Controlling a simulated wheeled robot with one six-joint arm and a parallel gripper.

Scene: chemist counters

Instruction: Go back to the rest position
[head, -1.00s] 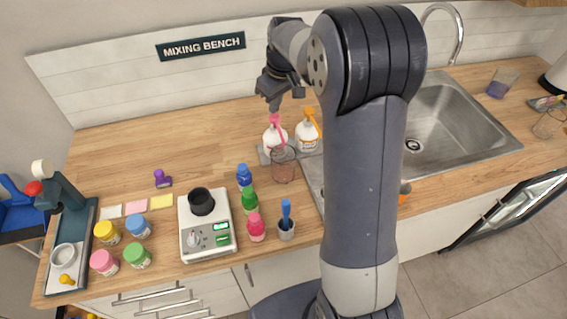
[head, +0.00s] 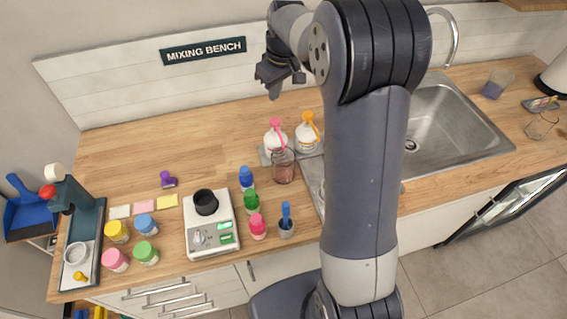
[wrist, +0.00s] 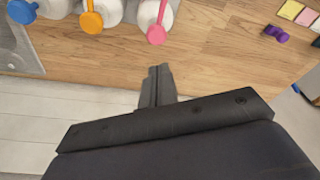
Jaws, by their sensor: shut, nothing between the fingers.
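My gripper (head: 273,90) is raised above the back of the counter, in front of the white wall panel in the head view. Its fingers are together and hold nothing. In the wrist view the shut fingers (wrist: 157,86) point at bare wood near the counter's back edge. The arm is bent at the elbow and hides part of the counter and sink.
Pump bottles with pink (head: 275,138) and orange (head: 307,137) tops stand below my gripper, beside a glass beaker (head: 283,167). A scale (head: 210,225), coloured jars and small bottles stand left. The sink (head: 455,120) is right. The back left counter is clear.

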